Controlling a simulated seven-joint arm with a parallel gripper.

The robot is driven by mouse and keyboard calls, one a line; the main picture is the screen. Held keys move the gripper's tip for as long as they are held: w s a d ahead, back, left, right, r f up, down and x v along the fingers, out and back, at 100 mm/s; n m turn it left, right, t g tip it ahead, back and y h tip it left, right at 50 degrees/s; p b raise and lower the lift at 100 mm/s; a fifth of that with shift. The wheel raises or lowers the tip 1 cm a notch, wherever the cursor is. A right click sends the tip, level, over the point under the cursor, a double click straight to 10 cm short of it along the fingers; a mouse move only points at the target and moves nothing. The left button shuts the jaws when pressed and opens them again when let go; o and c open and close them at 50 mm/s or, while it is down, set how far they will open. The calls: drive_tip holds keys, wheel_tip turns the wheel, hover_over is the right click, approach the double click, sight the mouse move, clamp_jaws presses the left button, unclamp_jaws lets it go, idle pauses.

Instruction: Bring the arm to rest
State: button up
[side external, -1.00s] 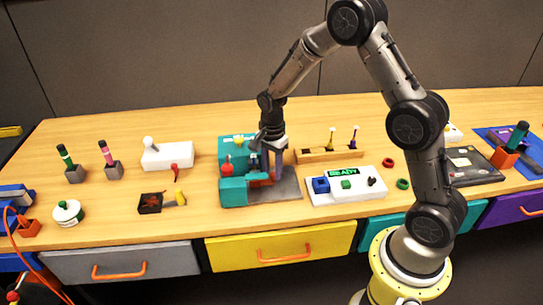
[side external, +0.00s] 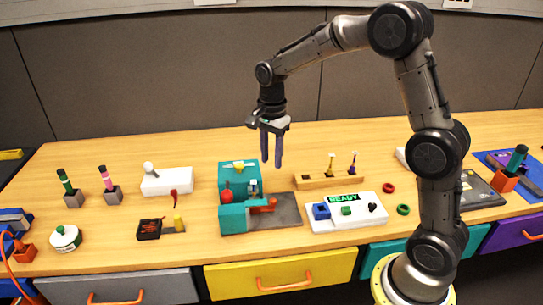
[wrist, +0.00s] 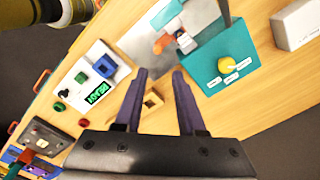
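My gripper (side external: 272,162) hangs above the wooden bench with its fingers pointing down, clear of everything below it. Its two purple-grey fingers are apart with nothing between them, which also shows in the wrist view (wrist: 159,72). In the side external view it is above and behind the teal fixture (side external: 233,222), which stands on a dark grey plate (side external: 283,212) and carries red and orange parts. The white panel (side external: 355,220) to the right has a green display reading READY, a blue block, a green button and a black knob.
A wooden rack (side external: 310,182) with small upright pieces stands behind the panel. A white box (side external: 167,182) and a dark tray (side external: 149,229) are left of the fixture. Red (side external: 388,188) and green (side external: 403,209) rings lie right of the panel. The air around my gripper is free.

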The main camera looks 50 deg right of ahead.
drive_tip(key=s+a+r+n+t, duration=0.2)
drive_tip(key=s+r, duration=0.3)
drive_tip(key=r, duration=0.2)
drive_tip(key=s+a+r+n+t, duration=0.2)
drive_tip(key=s+a+r, duration=0.1)
drive_tip(key=s+r, duration=0.3)
drive_tip(key=s+a+f+n+t, duration=0.1)
drive_tip(key=s+f+n, duration=0.3)
drive_tip(key=s+n, duration=1)
drive_tip(key=shift+s+a+t, duration=0.15)
drive_tip(key=shift+a+t, duration=0.05)
drive_tip(key=shift+t, duration=0.1)
